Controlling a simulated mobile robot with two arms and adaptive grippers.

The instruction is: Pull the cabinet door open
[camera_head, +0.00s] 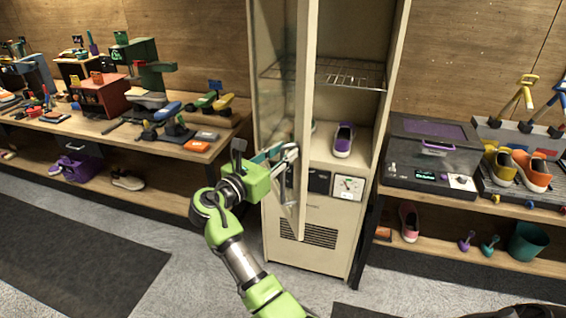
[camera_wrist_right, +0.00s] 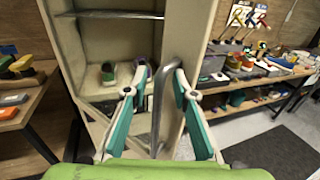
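The cabinet (camera_head: 335,235) is a tall beige unit. Its glass-panelled door (camera_head: 305,80) stands ajar, seen nearly edge-on and swung towards me. A curved metal handle (camera_wrist_right: 158,110) is fixed on the front of the door's frame (camera_wrist_right: 190,50). My right gripper (camera_head: 288,155) is at the door's handle. In the right wrist view, the handle runs between its two teal fingers (camera_wrist_right: 160,72). The handle is close to the right finger, and a gap shows beside the left finger, so the gripper looks open around it. My left gripper is not in view.
A purple sneaker (camera_head: 343,139) stands inside the cabinet, below a wire shelf (camera_head: 330,74). A workbench with tools and shoes (camera_head: 180,150) is on the left. A dark purple-lidded box (camera_head: 432,155) stands on the bench at right. Grey floor is clear in front.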

